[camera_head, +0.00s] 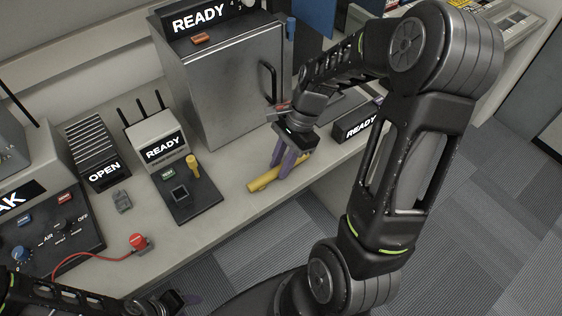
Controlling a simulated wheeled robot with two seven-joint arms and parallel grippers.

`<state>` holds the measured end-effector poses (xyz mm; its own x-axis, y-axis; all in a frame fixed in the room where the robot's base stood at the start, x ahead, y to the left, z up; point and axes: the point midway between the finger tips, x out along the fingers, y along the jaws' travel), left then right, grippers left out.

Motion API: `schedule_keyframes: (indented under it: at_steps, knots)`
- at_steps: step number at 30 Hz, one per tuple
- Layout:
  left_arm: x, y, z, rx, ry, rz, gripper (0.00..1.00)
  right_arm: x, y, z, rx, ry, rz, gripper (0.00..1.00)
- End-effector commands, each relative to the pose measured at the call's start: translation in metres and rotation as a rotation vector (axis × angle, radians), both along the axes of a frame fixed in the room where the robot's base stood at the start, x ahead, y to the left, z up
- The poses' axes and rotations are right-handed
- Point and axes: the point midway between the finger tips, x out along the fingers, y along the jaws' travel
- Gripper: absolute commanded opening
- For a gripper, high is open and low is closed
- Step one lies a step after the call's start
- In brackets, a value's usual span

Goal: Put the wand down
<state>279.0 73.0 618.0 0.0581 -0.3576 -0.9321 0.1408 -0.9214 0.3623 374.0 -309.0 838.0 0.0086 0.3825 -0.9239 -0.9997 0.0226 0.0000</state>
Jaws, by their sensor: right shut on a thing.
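The wand, a yellow rod (262,180), is at the counter's front edge, right of centre. My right gripper (280,166) comes down over it from above with its purple fingers shut on it. The wand lies roughly level, low over or touching the counter; I cannot tell which. Its right part is partly hidden by the fingers. My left gripper (188,299) is low at the bottom edge, off the counter's front and far from the wand; its fingers are too dark and small to read.
A grey cabinet (225,85) labelled READY stands behind the wand. A black pad (187,195) with a small yellow post is to its left. A red plug (138,241) with a cable lies at the left. Bare counter (238,160) surrounds the wand's left side.

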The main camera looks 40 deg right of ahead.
Motion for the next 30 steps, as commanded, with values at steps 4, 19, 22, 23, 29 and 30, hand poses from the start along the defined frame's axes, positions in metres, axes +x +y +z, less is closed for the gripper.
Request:
schedule_keyframes:
  at_steps: [4,19,22,23,29,30]
  knots:
    - [0.0,0.0,-0.002,0.0,0.0,0.0,0.49,0.0,0.0,-0.003,0.0,0.0,0.0,0.0]
    - [0.0,0.0,-0.001,0.0,0.0,0.0,0.49,0.0,0.0,-0.002,0.0,0.0,0.001,0.44]
    - [0.0,0.0,-0.004,0.0,0.0,0.0,0.49,0.0,0.0,-0.003,0.0,0.0,0.001,0.44]
    - [0.0,0.0,-0.005,0.0,0.0,0.0,0.49,0.0,0.0,-0.004,0.0,0.0,0.001,0.44]
    - [0.0,0.0,-0.008,0.0,0.0,0.0,0.49,0.002,-0.007,0.013,-0.002,-0.005,0.0,0.44]
    - [0.0,0.0,-0.008,0.0,-0.001,0.0,0.49,0.001,-0.01,0.02,-0.002,-0.005,0.0,0.44]
